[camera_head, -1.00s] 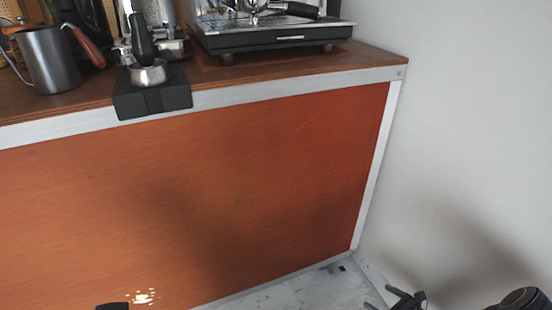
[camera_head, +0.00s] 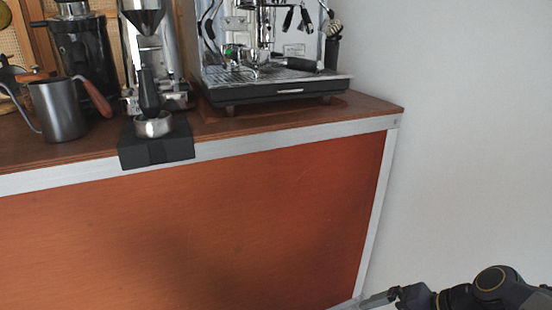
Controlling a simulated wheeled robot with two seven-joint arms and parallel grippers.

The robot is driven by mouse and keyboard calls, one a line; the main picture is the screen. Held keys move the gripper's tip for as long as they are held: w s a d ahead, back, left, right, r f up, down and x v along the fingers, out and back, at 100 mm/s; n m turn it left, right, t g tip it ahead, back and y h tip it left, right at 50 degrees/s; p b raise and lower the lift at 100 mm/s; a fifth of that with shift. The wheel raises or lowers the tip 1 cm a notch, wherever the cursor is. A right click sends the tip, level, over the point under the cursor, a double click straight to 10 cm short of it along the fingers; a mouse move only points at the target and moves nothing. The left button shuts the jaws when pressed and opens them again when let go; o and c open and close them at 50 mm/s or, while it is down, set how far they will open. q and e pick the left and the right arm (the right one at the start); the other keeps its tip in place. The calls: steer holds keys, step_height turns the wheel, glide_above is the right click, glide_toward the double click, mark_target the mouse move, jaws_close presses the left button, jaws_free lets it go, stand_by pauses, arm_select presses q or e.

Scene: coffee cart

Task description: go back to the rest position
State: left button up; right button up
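My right gripper (camera_head: 378,299) shows at the bottom right, low in front of the cart's right end and the white wall. Its arm comes in from the right edge. The gripper is small and seen side-on, so I cannot tell whether it is open or shut. It is well below the countertop, and I see no object at it. My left gripper is out of view.
The wooden countertop (camera_head: 250,124) holds an espresso machine (camera_head: 275,85), a grinder (camera_head: 145,20), a grey pitcher (camera_head: 60,110) and a portafilter (camera_head: 152,122) on a black tamping stand (camera_head: 157,150). A white wall (camera_head: 470,120) stands at right. The space before the orange panel (camera_head: 230,230) looks clear.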

steer(key=s+r+n+t+h, duration=0.1)
steer(key=s+n+t+h, duration=0.3)
steer(key=s, duration=0.7)
step_height(320, 180, up, 38)
steer(key=n+g+y+p, duration=0.1)
steer(key=g+p, duration=0.1)
steer(key=p, duration=3.6)
steer(key=shift+w+a+n, duration=0.15)
steer(key=shift+a+n, duration=0.15)
steer(key=shift+a, duration=0.05)
steer(key=shift+c, duration=0.3)
